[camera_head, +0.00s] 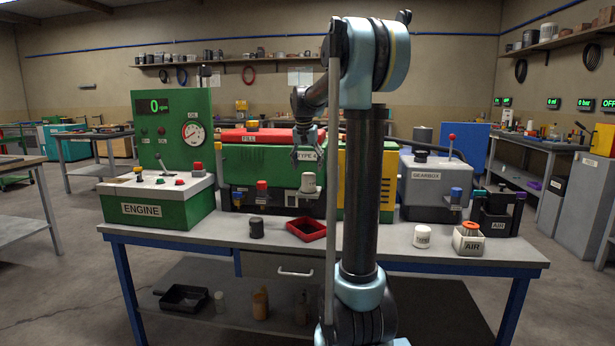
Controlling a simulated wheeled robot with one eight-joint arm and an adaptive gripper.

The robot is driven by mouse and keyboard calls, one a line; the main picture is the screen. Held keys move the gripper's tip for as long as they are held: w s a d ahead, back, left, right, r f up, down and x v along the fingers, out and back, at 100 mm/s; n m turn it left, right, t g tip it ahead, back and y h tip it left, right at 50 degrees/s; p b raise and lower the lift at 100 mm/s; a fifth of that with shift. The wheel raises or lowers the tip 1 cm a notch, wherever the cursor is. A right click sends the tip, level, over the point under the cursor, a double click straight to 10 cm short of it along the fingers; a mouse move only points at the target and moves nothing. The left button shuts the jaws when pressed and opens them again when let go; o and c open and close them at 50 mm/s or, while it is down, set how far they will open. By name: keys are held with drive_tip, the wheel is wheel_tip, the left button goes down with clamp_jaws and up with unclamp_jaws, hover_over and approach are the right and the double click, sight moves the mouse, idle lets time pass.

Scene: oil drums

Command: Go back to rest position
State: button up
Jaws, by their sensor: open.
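My gripper (306,156) hangs pointing down in front of the green engine machine (270,165) with the "TYPE 4" label. It looks open, with nothing visible between its fingers. A pale cylindrical part (308,183) sits at the front of the machine just below the gripper, and a gap shows between them. My arm rises at the middle right of the picture, bends at the top and reaches left to the gripper. The arm hides part of the machine's right side.
Open floor lies left of the bench.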

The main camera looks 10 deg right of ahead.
drive_tip(key=d+v, duration=0.1)
drive_tip(key=v, duration=0.5)
drive_tip(key=s+f+n, duration=0.1)
drive_tip(key=s+f, duration=0.4)
drive_tip(key=s, duration=0.6)
drive_tip(key=s+f+n, duration=0.2)
drive_tip(key=s+f, duration=0.3)
drive_tip(key=s, duration=0.6)
drive_tip(key=s+f+n+y, duration=0.1)
drive_tip(key=s+f+n, duration=0.1)
drive_tip(key=s+f, duration=1.7)
drive_tip(key=shift+f+g, duration=0.3)
drive_tip(key=shift+s+d, duration=0.1)
